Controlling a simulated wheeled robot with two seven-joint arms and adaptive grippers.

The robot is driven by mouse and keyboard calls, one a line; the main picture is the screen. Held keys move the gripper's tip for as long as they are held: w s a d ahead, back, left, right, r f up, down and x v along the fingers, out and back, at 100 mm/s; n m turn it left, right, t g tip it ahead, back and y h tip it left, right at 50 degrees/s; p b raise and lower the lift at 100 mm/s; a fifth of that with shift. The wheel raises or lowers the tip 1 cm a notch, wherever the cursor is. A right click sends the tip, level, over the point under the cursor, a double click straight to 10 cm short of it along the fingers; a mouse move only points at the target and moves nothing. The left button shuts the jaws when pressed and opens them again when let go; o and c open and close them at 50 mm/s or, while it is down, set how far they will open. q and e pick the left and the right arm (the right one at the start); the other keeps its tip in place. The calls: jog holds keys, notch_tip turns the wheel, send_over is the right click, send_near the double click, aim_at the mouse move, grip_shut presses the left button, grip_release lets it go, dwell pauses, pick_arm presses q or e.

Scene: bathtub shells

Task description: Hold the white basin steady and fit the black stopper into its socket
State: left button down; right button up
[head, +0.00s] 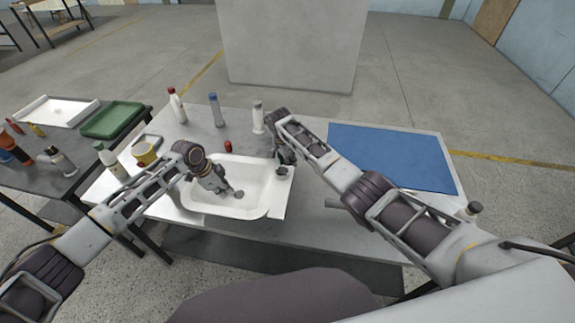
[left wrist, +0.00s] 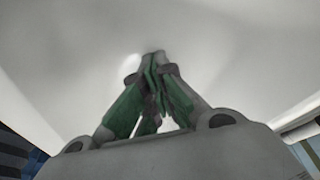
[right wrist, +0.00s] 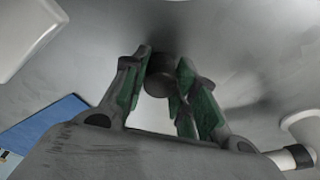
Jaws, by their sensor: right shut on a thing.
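The white basin (head: 262,205) sits on the light table. A dark round spot (head: 239,193), apparently the socket, shows in its floor. My left gripper (head: 226,190) reaches inside the basin beside this spot. In the left wrist view its fingers (left wrist: 155,62) meet over the white surface with nothing visible between them; I cannot tell whether they touch it. My right gripper (head: 284,163) is by the basin's right rim. In the right wrist view it is shut on the black stopper (right wrist: 160,72), which also shows as a dark disc in the head view (head: 282,171).
A blue mat (head: 395,157) lies to the right. Several bottles, including one with a blue top (head: 216,110) and a white one (head: 258,118), stand behind the basin. A side table holds a green tray (head: 112,120).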

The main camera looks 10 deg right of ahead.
jog(key=shift+r, duration=0.1)
jog(key=shift+r, duration=4.9)
jog(key=shift+d, duration=0.1)
